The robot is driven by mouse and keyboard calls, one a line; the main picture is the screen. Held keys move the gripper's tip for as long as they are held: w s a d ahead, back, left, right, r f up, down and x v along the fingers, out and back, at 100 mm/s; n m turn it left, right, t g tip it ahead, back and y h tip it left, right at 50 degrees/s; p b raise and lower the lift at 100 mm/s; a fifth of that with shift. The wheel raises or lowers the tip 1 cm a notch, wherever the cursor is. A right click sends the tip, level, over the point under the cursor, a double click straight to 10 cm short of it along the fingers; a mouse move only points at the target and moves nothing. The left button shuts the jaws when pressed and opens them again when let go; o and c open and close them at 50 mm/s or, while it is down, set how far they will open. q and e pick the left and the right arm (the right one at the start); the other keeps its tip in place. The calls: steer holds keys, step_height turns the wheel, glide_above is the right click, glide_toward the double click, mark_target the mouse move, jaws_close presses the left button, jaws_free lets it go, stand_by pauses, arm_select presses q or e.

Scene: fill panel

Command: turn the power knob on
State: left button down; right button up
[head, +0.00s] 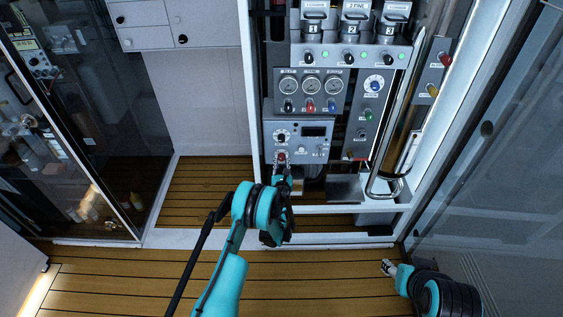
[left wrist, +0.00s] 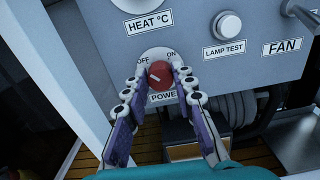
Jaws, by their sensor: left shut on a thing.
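The red power knob (left wrist: 160,75) is on the lower left of the grey panel (left wrist: 205,48), above a POWER label and below OFF and ON marks. A pale line on its face slants toward the upper left, roughly toward OFF. My left gripper (left wrist: 161,82) is shut on the knob, with one finger on each side of it. In the head view the left gripper (head: 283,165) reaches up to the panel's lower left, and the knob (head: 282,156) shows just above it. My right gripper (head: 388,268) is at the lower right, away from the panel; its jaws are too small to judge.
A heat knob (left wrist: 147,24), a lamp test button (left wrist: 229,26) and a fan switch are close by on the same panel. A white cabinet frame (head: 251,100) borders the panel on the left. A tall curved handle (head: 379,165) stands to the right.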

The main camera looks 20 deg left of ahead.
arm_select(q)
steer(key=shift+m, duration=0.3)
steer(key=m, duration=0.3)
steer(key=shift+m, duration=0.4)
steer(key=m, duration=0.4)
steer(key=shift+d+m, duration=0.1)
steer(key=shift+m, duration=0.2)
steer(key=m, duration=0.4)
steer(key=shift+w+m, duration=0.1)
steer(key=shift+m, duration=0.2)
steer(key=m, duration=0.4)
steer(key=shift+f, duration=0.1)
steer(key=c, duration=1.2)
jaws_free()
